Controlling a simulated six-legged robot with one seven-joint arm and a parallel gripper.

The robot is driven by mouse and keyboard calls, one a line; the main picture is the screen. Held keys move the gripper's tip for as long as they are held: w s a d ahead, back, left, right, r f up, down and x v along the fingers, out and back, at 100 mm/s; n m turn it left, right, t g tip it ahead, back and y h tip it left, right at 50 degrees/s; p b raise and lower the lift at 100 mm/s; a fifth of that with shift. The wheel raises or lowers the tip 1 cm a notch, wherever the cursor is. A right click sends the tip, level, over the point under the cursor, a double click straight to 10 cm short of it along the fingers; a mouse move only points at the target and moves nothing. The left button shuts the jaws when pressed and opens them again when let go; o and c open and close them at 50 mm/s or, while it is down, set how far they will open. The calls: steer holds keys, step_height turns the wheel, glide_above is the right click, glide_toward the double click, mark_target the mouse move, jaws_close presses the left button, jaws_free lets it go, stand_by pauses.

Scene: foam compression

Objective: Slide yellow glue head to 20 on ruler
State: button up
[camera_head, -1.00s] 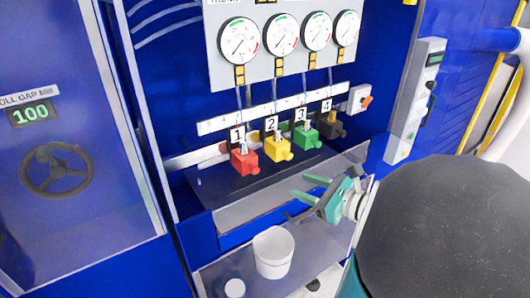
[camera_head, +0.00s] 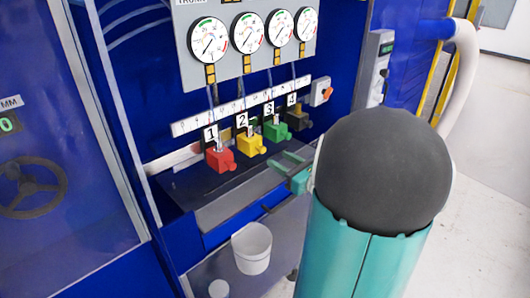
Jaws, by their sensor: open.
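The yellow glue head (camera_head: 251,145), labelled 2, sits on the rail between the red head (camera_head: 219,158) and the green head (camera_head: 277,132). The white ruler (camera_head: 240,106) runs above the heads; its numbers are too small to read. My gripper (camera_head: 286,166) is green and open, below and to the right of the yellow head and apart from it. My own arm's dark round joint hides much of the gripper's wrist.
A dark head (camera_head: 297,119) labelled 4 stands at the rail's right end, near a grey switch box (camera_head: 321,91). Gauges (camera_head: 248,31) hang above. A white bucket (camera_head: 252,248) stands below on the ledge. A dark shelf (camera_head: 190,183) lies under the heads.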

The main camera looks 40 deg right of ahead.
mark_target(264, 150)
steer(key=w, duration=0.6)
steer(key=shift+w+a, duration=0.15)
steer(key=shift+w, duration=0.15)
jaws_close()
